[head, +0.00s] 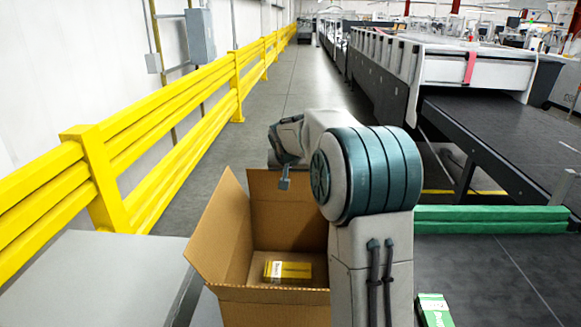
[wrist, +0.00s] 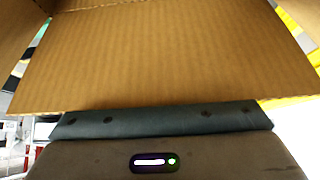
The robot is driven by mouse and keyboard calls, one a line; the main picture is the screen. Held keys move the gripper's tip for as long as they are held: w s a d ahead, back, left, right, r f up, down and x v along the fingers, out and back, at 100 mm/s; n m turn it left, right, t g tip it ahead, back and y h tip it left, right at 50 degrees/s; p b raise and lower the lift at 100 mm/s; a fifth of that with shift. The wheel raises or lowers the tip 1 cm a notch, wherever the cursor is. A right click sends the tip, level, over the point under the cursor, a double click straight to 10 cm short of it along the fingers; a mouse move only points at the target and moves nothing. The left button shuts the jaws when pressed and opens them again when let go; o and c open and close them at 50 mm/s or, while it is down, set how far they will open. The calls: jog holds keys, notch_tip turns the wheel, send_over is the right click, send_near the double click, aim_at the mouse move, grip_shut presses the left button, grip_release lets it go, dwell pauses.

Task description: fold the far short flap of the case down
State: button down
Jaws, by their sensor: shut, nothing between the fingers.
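The open cardboard case (head: 232,292) stands low in the middle of the head view, partly hidden on its right by my arm. Its far short flap (head: 295,210) stands roughly upright at the back, and another flap (head: 213,225) leans outward on the left. My gripper (head: 285,184) is shut and empty, hanging from the wrist, with its tip overlapping the upper part of the far flap in the picture; I cannot tell if they touch. In the wrist view a broad cardboard panel (wrist: 170,60) fills the upper part, and the fingertips cannot be made out there.
A yellow packet (head: 290,270) lies inside the case. A grey surface (head: 95,280) is at the lower left, beside a yellow guard rail (head: 95,180). On the right are a dark conveyor (head: 500,135) and a green bar (head: 490,219). The aisle floor beyond is clear.

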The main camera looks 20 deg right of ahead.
aim_at(289, 177)
jog(key=shift+s+a, duration=0.1)
jog(key=shift+s, duration=0.15)
jog(key=shift+s+a+f+b, duration=0.1)
jog(key=shift+s+a+b, duration=0.15)
jog(key=shift+s+b, duration=0.3)
jog(key=shift+s+a+f+b, duration=0.1)
jog(key=shift+s+a+b, duration=0.1)
jog(key=shift+s+b, duration=0.35)
jog(key=shift+s+a+r, duration=0.15)
jog(key=shift+s, duration=0.1)
